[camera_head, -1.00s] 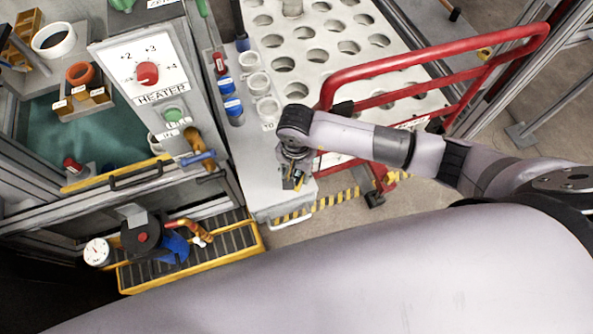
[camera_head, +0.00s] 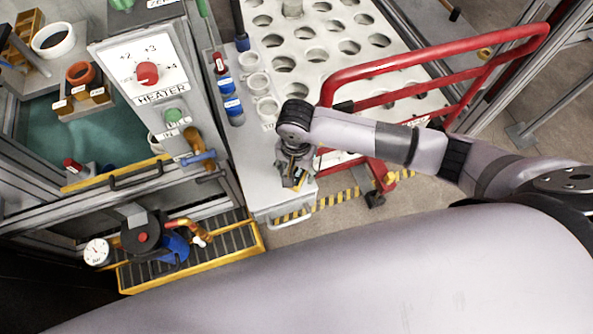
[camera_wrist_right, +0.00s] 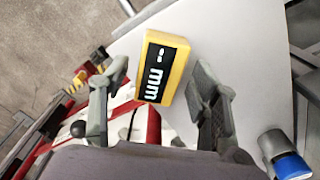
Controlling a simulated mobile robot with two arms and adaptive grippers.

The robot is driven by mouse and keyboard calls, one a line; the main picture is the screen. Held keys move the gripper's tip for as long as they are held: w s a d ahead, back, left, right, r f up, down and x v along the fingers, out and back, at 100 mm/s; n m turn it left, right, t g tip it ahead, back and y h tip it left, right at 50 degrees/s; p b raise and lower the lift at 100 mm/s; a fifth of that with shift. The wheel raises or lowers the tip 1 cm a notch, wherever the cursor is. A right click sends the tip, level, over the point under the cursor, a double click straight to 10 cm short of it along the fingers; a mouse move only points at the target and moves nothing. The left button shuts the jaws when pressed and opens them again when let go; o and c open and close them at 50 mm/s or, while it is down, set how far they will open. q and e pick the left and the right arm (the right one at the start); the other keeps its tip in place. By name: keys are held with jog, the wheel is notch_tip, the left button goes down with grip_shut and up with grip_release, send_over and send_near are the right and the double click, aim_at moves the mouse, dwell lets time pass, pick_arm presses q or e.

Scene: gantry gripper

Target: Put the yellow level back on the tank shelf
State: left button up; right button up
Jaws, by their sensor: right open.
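The yellow level (camera_wrist_right: 165,68) is a small yellow block with a black face marked "mm", lying on the light grey surface in the right wrist view. My right gripper (camera_wrist_right: 160,74) is open, with one finger on each side of the level and a visible gap on both sides. In the head view this gripper (camera_head: 293,180) is over the near end of the grey bench, and the level (camera_head: 299,178) is mostly hidden by it. My left gripper is not in view. A teal-floored tank (camera_head: 118,130) stands at the left; I cannot tell which part is its shelf.
The grey bench (camera_head: 255,185) carries blue-capped tubes (camera_head: 232,105) and white cups. A red rail (camera_head: 430,62) stands right of the perforated plate (camera_head: 330,65). The heater panel (camera_head: 150,75) rises between bench and tank. A blue-ended cylinder (camera_wrist_right: 290,165) is near the right finger.

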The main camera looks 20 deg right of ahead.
aim_at(297, 174)
notch_tip(297, 174, up, 11)
jog(key=shift+b, duration=0.4)
jog(key=shift+s+f, duration=0.15)
jog(key=shift+f, duration=0.05)
